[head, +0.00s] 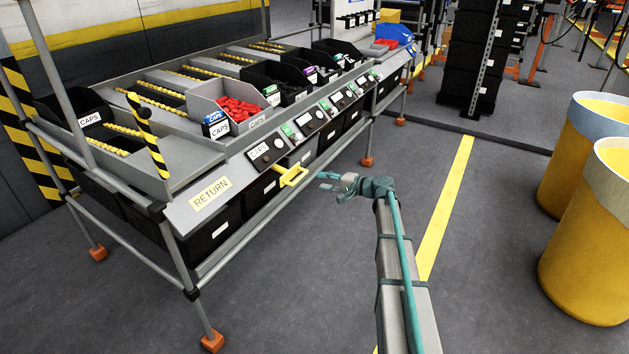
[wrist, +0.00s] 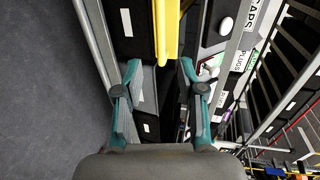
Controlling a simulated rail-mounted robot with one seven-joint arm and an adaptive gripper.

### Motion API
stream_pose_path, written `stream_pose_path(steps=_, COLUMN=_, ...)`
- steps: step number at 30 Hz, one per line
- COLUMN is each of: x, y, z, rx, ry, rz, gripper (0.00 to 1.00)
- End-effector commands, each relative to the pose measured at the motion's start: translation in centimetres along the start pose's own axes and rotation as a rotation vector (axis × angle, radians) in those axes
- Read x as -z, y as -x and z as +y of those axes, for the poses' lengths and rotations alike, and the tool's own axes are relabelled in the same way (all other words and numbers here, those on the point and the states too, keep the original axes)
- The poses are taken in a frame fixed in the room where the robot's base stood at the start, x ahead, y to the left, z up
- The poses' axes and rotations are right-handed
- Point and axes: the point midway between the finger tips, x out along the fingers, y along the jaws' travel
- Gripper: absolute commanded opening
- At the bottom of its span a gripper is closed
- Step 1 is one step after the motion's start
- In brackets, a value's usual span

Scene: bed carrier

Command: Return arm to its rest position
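My gripper (head: 322,181) is at the end of my arm, in the middle of the head view, in front of the rack's front edge. Its teal fingers are spread apart and nothing is held between them. In the wrist view my gripper (wrist: 160,68) also shows open, with a finger on each side. A yellow handle (head: 293,176) sticks out from the rack front, just left of the fingertips with a small gap. The handle (wrist: 166,28) shows ahead of the fingers in the wrist view.
The flow rack (head: 210,195) stands at left, with a grey bin (head: 212,95) of red caps and several black bins. Two yellow barrels (head: 580,150) (head: 598,245) stand at right. The grey floor around the yellow line (head: 448,205) is clear.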

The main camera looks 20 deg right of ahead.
Motion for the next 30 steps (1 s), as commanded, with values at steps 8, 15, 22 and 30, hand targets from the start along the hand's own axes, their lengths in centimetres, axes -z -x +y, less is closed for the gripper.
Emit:
stream_pose_path(steps=8, x=0.0, y=1.7, z=0.0, rx=-0.001, ry=0.0, rz=0.0, gripper=0.39)
stream_pose_path(steps=15, x=0.0, y=1.7, z=0.0, rx=0.0, ry=0.0, rz=0.0, gripper=0.39)
stream_pose_path(steps=22, x=-0.2, y=1.7, z=0.4, rx=-0.016, ry=0.003, rz=-0.011, gripper=0.39)
stream_pose_path(steps=30, x=-6.0, y=3.5, z=8.9, rx=-0.295, ry=0.067, rz=-0.095, gripper=0.39)
